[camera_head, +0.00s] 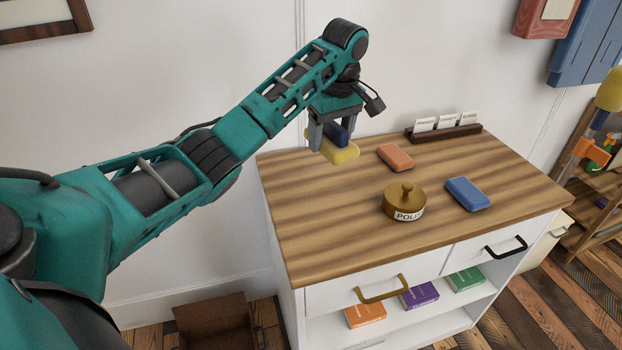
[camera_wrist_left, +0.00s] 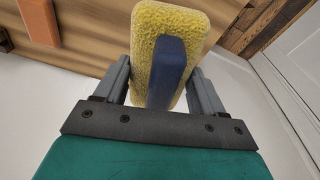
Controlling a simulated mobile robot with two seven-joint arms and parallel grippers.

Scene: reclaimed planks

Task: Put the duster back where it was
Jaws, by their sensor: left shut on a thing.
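The duster has a yellow pad (camera_head: 340,152) and a dark blue handle (camera_head: 337,132). My left gripper (camera_head: 331,135) is shut on the duster by its handle, over the far left end of the wooden cabinet top (camera_head: 310,230). In the left wrist view the yellow pad (camera_wrist_left: 188,28) and blue handle (camera_wrist_left: 166,72) sit between the fingers of the gripper (camera_wrist_left: 164,88). I cannot tell whether the pad touches the top. My right gripper is not in view.
An orange block (camera_head: 395,157), a blue block (camera_head: 467,194) and a brass polish pot (camera_head: 404,203) stand on the top. A dark card holder (camera_head: 443,133) stands at the back edge. The front left of the top is clear. An open brown box (camera_head: 216,325) is on the floor.

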